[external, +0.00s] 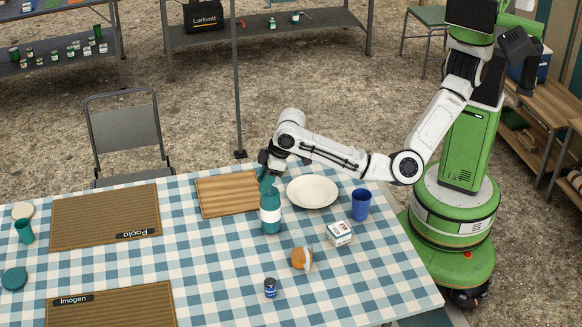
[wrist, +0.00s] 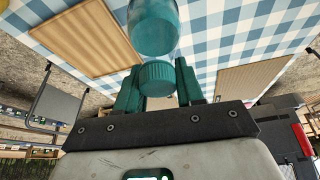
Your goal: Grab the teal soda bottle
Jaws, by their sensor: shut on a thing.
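The teal soda bottle (external: 270,212) stands upright on the checked tablecloth, with a white label band around its middle. My gripper (external: 266,176) is at the top of the bottle, shut on its neck and cap area. In the wrist view the bottle (wrist: 153,28) extends away from the jaws, and its ribbed teal cap sits between the teal fingers of my gripper (wrist: 158,85). I cannot tell whether the bottle's base touches the cloth or is slightly above it.
A wooden board (external: 228,210) lies just left of the bottle, and a white plate (external: 313,191) to its right. A blue cup (external: 361,205), a small white box (external: 339,233), an orange-and-white item (external: 301,259) and a small dark-blue jar (external: 270,288) stand nearby. Cloth in front is mostly clear.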

